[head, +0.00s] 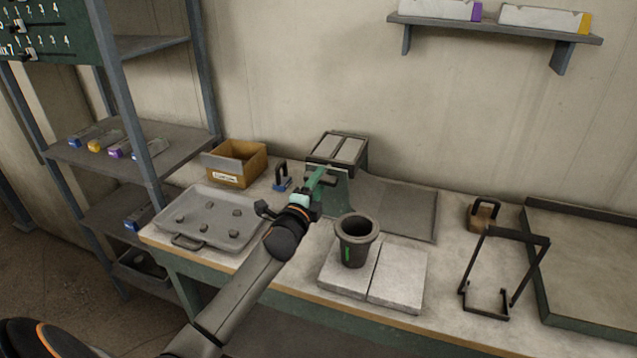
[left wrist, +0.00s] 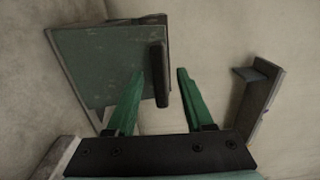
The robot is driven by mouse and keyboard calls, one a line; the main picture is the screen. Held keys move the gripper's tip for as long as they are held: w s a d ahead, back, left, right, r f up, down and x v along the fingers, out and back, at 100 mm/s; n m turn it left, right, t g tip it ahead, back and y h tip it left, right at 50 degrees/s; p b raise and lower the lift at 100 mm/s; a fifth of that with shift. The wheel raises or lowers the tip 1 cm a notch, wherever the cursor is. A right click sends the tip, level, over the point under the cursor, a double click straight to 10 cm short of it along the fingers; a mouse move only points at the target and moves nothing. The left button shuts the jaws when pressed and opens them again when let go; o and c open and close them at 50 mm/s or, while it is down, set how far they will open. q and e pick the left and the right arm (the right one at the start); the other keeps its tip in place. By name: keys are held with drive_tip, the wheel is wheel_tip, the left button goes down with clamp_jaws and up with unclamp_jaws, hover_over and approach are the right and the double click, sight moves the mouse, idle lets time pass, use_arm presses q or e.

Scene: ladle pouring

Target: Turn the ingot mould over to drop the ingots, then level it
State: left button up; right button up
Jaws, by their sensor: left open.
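The ingot mould (head: 338,149) is a dark frame with two pale grey bars in its cavities, face up on a green stand (head: 335,192) at the back of the bench. My left gripper (head: 322,173) is just in front of its near edge, with green fingers. In the left wrist view the fingers (left wrist: 160,74) are open. A dark upright bar (left wrist: 160,75), apparently the mould's handle, shows between them, beside a greenish panel (left wrist: 105,62). I cannot tell whether the fingers touch the bar. My right gripper is not in view.
A grey tray (head: 195,237) with several dark lumps sits left, near a cardboard box (head: 236,164). A dark crucible (head: 355,241) stands on pale slabs (head: 397,276) in front. A dark plate (head: 400,208) lies right of the stand. A black frame (head: 517,240) stands farther right.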

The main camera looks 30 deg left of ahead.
use_arm(q)
drive_tip(key=shift+w, duration=0.2)
clamp_jaws()
idle(0.4)
idle(1.0)
